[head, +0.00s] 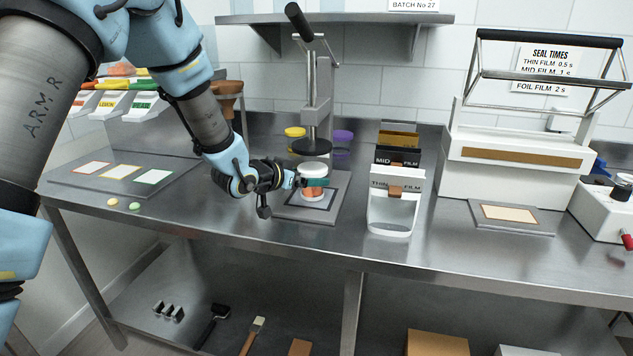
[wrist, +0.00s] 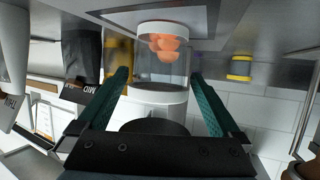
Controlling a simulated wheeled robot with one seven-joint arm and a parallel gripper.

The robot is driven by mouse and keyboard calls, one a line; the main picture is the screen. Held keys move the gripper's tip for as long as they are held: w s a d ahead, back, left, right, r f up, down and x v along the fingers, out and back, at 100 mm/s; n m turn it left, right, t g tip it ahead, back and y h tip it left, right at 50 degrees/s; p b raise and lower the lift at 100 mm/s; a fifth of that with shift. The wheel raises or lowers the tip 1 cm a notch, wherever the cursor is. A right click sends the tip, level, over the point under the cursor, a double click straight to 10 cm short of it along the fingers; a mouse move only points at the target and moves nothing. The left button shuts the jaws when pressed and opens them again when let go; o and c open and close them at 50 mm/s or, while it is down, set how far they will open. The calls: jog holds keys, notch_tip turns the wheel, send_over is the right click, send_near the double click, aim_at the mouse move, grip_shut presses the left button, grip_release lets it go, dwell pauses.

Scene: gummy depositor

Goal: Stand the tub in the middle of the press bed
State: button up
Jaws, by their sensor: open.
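The tub (head: 313,193) is a small clear jar with orange gummies low inside and a white lid. It stands upright on the press bed (head: 333,212), within the dark framed square, near its middle as far as the head view shows. The round dark press plate (head: 311,147) hangs above the lid. My gripper (head: 316,183) is open beside the tub at its upper part. In the wrist view, which is upside down, the tub (wrist: 160,68) sits between the teal fingertips (wrist: 158,76), with a gap on each side.
A white film holder (head: 390,215) stands right of the press, with a heat sealer (head: 520,170) beyond. Labelled bins (head: 145,105) and a card board (head: 120,174) are left. The bench front is mostly clear.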

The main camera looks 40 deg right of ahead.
jog(key=b+v, duration=0.1)
jog(key=v, duration=0.5)
jog(key=shift+s+a+r, duration=0.1)
jog(key=shift+a+r, duration=0.1)
jog(key=shift+a, duration=0.1)
jog(key=w+a+n+t+y, duration=0.1)
jog(key=w+a, duration=0.2)
jog(key=a, duration=0.1)
jog(key=w+a+n+t+y, duration=0.1)
jog(key=w+a+y, duration=0.1)
jog(key=w+a, duration=0.1)
jog(key=w+a+f+n+t+y, duration=0.1)
jog(key=w+a+n, duration=0.1)
jog(key=a, duration=0.4)
jog(key=shift+w, duration=0.6)
jog(key=w+a+f+n+t+y, duration=0.15)
jog(key=a+n+y, duration=0.3)
jog(key=a, duration=1.05)
jog(key=s+a+n+g+y, duration=0.2)
jog(key=s+a, duration=0.4)
jog(key=a, duration=0.4)
jog(key=s+a+n+g+y, duration=0.2)
jog(key=s+a+n+g, duration=0.1)
jog(key=a, duration=0.7)
jog(key=s+n, duration=0.1)
jog(key=s, duration=0.1)
jog(key=shift+s+a+f+y, duration=0.35)
jog(key=shift+s, duration=0.05)
